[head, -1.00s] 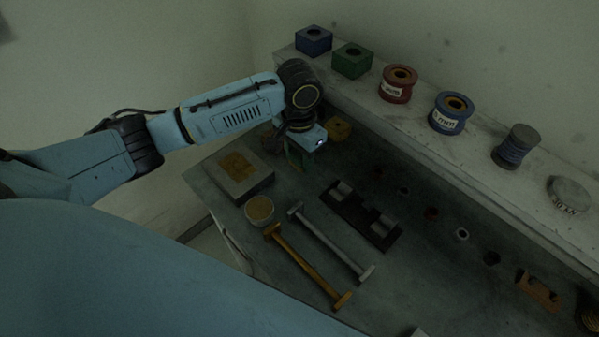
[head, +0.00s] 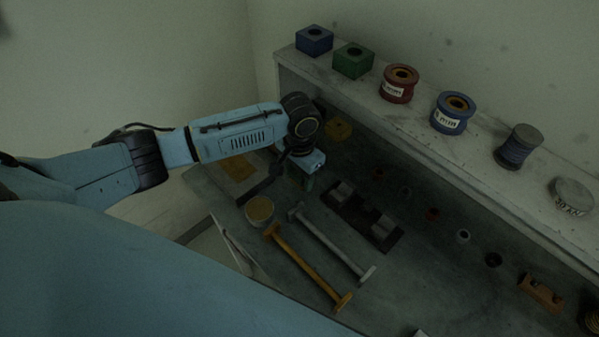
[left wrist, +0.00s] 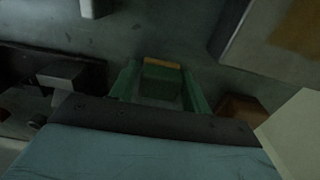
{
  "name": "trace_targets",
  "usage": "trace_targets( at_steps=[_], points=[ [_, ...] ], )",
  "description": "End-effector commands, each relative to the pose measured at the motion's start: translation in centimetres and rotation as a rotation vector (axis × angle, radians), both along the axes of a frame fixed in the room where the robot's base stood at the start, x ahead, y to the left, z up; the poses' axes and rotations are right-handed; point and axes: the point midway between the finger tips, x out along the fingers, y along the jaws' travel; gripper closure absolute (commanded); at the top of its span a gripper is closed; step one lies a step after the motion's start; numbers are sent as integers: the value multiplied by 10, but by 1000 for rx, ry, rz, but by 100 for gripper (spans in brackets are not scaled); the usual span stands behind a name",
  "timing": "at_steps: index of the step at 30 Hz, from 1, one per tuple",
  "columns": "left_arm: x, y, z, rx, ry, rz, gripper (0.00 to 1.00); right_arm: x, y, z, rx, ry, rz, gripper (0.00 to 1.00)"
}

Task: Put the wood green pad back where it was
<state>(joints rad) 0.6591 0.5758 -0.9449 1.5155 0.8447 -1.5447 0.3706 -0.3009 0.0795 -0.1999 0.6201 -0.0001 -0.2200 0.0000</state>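My left gripper (head: 307,184) is over the workbench, between the pale block with a tan top and the dark rack. In the left wrist view, its two green fingers (left wrist: 160,90) stand on either side of a small green pad with a wood-coloured edge (left wrist: 162,76). The fingers appear closed on the pad's sides. In the head view the pad is too small and dark to tell apart from the green fingertips. My right gripper is not in view.
A dark rack with grey blocks (head: 383,228) lies right of the gripper. The pale block (head: 238,170) is left, partly hidden by my arm. A yellow block (head: 338,130) is behind. A grey bar (head: 330,242) and yellow bar (head: 308,266) lie in front. The raised shelf (head: 480,157) borders the bench.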

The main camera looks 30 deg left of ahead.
Motion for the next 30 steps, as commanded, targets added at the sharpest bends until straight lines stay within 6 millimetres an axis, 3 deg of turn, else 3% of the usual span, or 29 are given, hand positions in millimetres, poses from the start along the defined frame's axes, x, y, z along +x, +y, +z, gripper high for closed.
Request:
trace_targets(
  at_steps=[3,14,30],
  points=[
    [0,0,0,0,0,0,38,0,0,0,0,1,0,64],
    [1,0,7,-1,-4,-1,38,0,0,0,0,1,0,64],
    [1,-1,108,-2,-3,0,38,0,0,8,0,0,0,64]
  ],
)
